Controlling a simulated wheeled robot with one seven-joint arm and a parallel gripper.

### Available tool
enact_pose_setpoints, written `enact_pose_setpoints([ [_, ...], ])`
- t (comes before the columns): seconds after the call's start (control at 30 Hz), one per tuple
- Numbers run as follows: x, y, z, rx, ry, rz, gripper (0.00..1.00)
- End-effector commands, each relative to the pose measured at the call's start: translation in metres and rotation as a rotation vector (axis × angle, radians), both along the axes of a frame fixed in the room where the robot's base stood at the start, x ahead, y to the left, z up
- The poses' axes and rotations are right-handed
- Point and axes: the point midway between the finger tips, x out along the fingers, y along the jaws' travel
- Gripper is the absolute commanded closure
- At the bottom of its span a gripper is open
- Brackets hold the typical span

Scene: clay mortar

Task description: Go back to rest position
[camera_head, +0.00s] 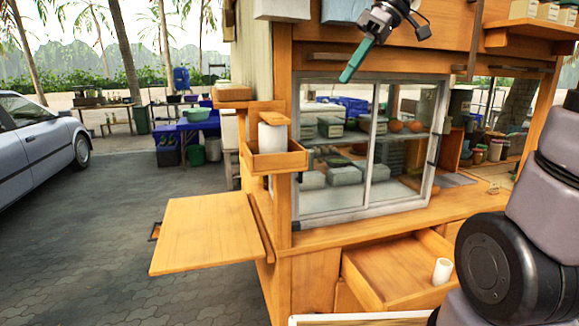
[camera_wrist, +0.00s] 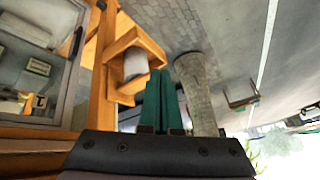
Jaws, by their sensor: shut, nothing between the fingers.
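My gripper (camera_head: 347,76) shows at the top of the head view, in front of the upper part of the wooden stall and above the sliding window. Its teal fingers point down and to the left. In the wrist view the fingers (camera_wrist: 161,78) lie side by side, shut, with nothing between them. The gripper looks clear of the stall's surfaces.
The wooden stall has a glazed window (camera_head: 362,150), a fold-out shelf (camera_head: 207,235) and an open drawer (camera_head: 385,270) holding a white cylinder (camera_head: 442,271). A wooden box (camera_head: 272,163) holds another white cylinder (camera_head: 272,136). A car (camera_head: 45,133) stands left on open paving (camera_head: 95,225).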

Motion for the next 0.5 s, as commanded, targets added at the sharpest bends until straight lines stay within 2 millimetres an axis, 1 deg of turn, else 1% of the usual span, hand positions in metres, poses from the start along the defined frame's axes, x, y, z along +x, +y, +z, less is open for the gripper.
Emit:
enact_pose_setpoints([
  [0.03,-0.013,-0.012,-0.005,-0.029,0.010,-0.124,1.00],
  [0.23,-0.049,-0.058,-0.031,-0.063,0.048,-0.660,1.00],
  [0.3,-0.061,-0.073,-0.040,-0.040,0.052,-0.843,1.00],
  [0.4,-0.076,-0.092,-0.053,0.015,0.055,-1.073,1.00],
  [0.5,-0.086,-0.105,-0.062,0.080,0.058,-1.250,1.00],
])
